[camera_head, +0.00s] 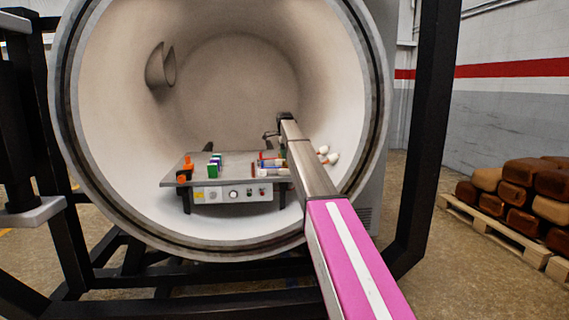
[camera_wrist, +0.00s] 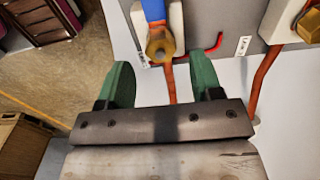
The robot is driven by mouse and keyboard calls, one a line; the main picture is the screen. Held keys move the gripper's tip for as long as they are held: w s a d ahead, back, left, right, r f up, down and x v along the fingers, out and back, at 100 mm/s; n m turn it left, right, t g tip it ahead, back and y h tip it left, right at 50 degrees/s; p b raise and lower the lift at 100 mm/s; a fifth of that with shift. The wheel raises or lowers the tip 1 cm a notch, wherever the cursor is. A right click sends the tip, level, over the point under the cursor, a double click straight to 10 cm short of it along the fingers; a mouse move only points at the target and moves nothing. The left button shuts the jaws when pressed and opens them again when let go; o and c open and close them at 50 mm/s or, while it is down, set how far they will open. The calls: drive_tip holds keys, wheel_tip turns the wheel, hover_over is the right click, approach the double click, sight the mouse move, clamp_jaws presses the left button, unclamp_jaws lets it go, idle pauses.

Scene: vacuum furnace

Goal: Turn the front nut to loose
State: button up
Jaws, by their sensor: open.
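In the wrist view, a brass-coloured nut (camera_wrist: 160,47) sits at the end of a blue rod (camera_wrist: 154,12) in a white block (camera_wrist: 174,22). A second brass-coloured piece (camera_wrist: 312,27) shows in another white block at the right edge. I cannot tell for certain which one is the front nut. My gripper (camera_wrist: 161,70) is open, with its two green fingers apart. The first nut is beyond the fingertips, roughly in line with the gap, with no visible contact. An orange-brown strip (camera_wrist: 170,82) runs below the nut into the gap. In the head view the nuts are too small to make out.
The bench (camera_head: 236,170) stands inside the round furnace chamber (camera_head: 120,110), with coloured blocks (camera_head: 214,164) and an orange part (camera_head: 186,168) on it. White cylinders (camera_head: 328,155) are right of my arm. The chamber rim (camera_head: 372,150) surrounds the opening. A loaded pallet (camera_head: 490,225) is outside, right.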

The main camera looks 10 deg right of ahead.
sight(285, 164)
wheel_tip(285, 164, down, 4)
drive_tip(key=shift+f, duration=0.15)
drive_tip(key=c, duration=0.9)
drive_tip(key=shift+c, duration=0.2)
